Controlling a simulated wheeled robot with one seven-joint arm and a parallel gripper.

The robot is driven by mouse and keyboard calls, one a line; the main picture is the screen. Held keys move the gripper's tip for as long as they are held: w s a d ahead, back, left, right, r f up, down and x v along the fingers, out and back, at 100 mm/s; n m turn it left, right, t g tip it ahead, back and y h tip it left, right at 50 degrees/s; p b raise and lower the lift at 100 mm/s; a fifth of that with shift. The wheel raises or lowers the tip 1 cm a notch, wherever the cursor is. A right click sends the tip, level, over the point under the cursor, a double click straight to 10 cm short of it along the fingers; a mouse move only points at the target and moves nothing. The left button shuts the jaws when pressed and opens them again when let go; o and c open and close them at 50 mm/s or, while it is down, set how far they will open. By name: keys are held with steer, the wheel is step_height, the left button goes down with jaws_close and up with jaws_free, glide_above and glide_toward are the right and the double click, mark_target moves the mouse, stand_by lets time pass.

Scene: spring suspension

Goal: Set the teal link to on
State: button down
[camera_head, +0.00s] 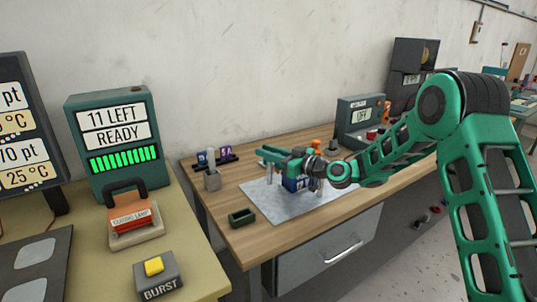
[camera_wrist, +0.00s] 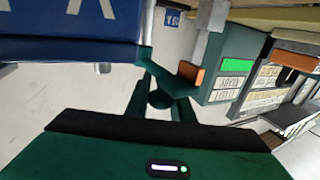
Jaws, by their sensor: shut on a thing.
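The teal link (camera_head: 272,154) is part of a small rig on the light grey plate (camera_head: 322,208) in the head view. A blue block (camera_head: 294,184) with a white marking sits under it. My gripper (camera_head: 308,168) is at the rig, and its fingers are partly hidden there. In the wrist view my gripper (camera_wrist: 160,103) is shut on a teal part, which looks like the link (camera_wrist: 166,71). A blue block (camera_wrist: 70,22) with white lettering is close by at the upper left. The link's exact position is hard to read.
A grey box (camera_head: 360,117) reading "OFF" stands behind my arm.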

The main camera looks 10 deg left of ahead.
steer(key=shift+d, duration=0.1)
steer(key=c, duration=1.6)
jaws_free()
steer(key=s+a+r, duration=0.2)
steer(key=s+r, duration=0.1)
steer(key=s+a+r, duration=0.3)
steer(key=r, duration=0.1)
steer(key=s+a+r, duration=0.2)
steer(key=r, duration=0.2)
steer(key=shift+s+a, duration=0.25)
steer(key=shift+s, duration=0.15)
